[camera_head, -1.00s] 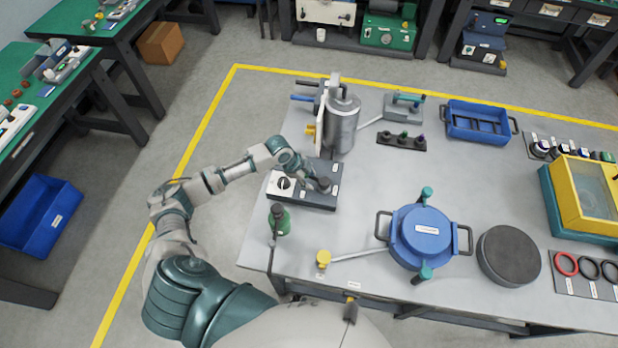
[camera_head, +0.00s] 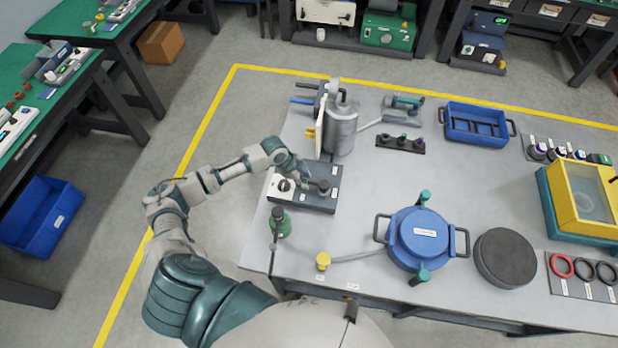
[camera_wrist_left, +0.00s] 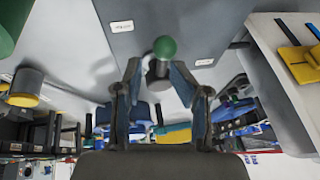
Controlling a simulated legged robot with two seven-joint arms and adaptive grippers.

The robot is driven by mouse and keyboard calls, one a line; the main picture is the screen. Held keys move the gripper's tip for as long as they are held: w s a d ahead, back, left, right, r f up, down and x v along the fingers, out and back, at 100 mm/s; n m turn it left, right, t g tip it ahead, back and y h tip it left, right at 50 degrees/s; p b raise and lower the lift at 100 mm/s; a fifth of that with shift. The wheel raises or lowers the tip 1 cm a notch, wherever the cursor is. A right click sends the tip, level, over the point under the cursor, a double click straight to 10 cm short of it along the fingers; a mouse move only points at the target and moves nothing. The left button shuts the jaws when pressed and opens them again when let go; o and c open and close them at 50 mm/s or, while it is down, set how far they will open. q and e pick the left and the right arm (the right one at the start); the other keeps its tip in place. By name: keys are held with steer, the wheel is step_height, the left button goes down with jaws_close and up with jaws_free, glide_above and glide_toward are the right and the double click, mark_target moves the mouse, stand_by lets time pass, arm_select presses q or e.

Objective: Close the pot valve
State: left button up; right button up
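The blue pot (camera_head: 420,237) with green clamp knobs stands on the grey table. A pipe runs left from it to a yellow-capped valve (camera_head: 323,261), which also seems to show at left in the left wrist view (camera_wrist_left: 26,88). My right gripper is out of view.
A silver cylinder (camera_head: 342,127) with a white panel stands behind the box. A knob strip (camera_head: 401,143), a blue tray (camera_head: 475,124), a dark round disc (camera_head: 506,257) and a yellow-lidded box (camera_head: 590,200) also occupy the table. The table's middle is mostly clear.

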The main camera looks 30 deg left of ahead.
arm_select(q)
steer(key=p+v, duration=0.9)
steer(key=v, duration=0.8)
steer(key=shift+a+r, duration=0.3)
steer(key=shift+a, duration=0.05)
stand_by(0.4)
stand_by(0.4)
steer(key=v, duration=1.1)
steer(key=shift+a+r, duration=0.3)
